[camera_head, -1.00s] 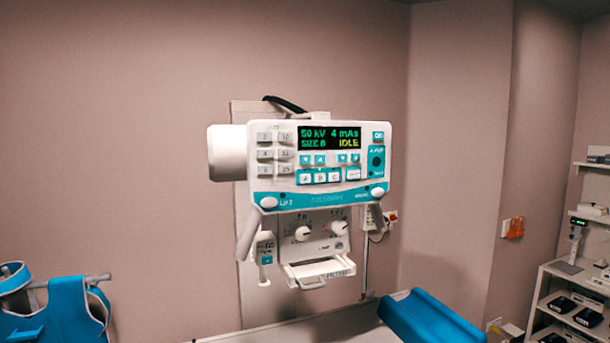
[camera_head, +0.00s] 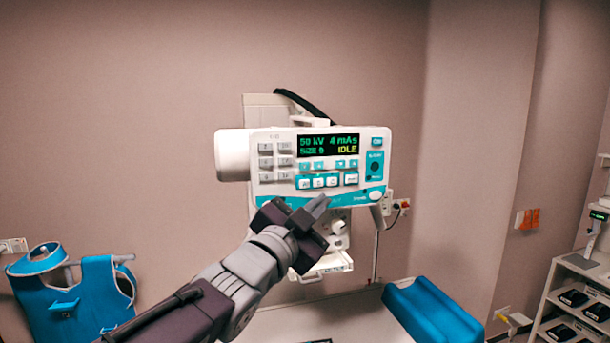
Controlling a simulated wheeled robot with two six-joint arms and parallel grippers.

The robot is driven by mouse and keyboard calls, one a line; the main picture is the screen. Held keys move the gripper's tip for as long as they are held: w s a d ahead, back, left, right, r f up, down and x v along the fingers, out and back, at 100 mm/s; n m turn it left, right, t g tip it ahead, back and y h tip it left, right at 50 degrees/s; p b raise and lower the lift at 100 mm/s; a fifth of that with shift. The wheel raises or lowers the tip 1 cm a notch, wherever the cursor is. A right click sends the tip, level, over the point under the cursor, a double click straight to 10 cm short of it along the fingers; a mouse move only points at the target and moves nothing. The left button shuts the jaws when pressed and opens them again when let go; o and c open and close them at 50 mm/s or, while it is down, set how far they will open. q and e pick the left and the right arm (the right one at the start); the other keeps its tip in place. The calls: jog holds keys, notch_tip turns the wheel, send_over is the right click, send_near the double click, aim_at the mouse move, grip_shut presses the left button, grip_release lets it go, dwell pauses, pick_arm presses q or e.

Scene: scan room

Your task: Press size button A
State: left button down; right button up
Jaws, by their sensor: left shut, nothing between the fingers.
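The white and teal X-ray control panel (camera_head: 281,189) hangs in the middle of the head view. Its display (camera_head: 328,146) reads 50 kV, 4 mAs and IDLE, with a size line whose letter is blurred. Size button A (camera_head: 304,182) is the leftmost light key in the teal row under the display. My left gripper (camera_head: 322,203) is shut and empty, with its tips just below that row, lower right of button A. I cannot tell whether the tips touch the panel. The gripper and arm hide the panel's lower left part. My right gripper is not in view.
A blue cushion (camera_head: 432,312) lies on the table (camera_head: 330,325) below the panel. A blue apron (camera_head: 85,300) hangs at the lower left. A shelf unit (camera_head: 580,282) stands at the right. The wall area left of the panel is clear.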

aim_at(304, 184)
pick_arm(q)
jog(key=shift+w, duration=0.1)
jog(key=shift+w+a+p, duration=0.4)
jog(key=shift+w+p, duration=0.7)
jog(key=shift+w, duration=0.3)
jog(key=shift+w+a+p, duration=0.45)
jog(key=shift+w+p, duration=0.6)
jog(key=shift+w, duration=0.3)
jog(key=shift+w+a+p, duration=0.4)
jog(key=shift+w+p, duration=0.7)
jog(key=shift+w, duration=0.3)
jog(key=shift+r, duration=0.1)
jog(key=shift+w+a, duration=0.2)
jog(key=shift+w, duration=0.2)
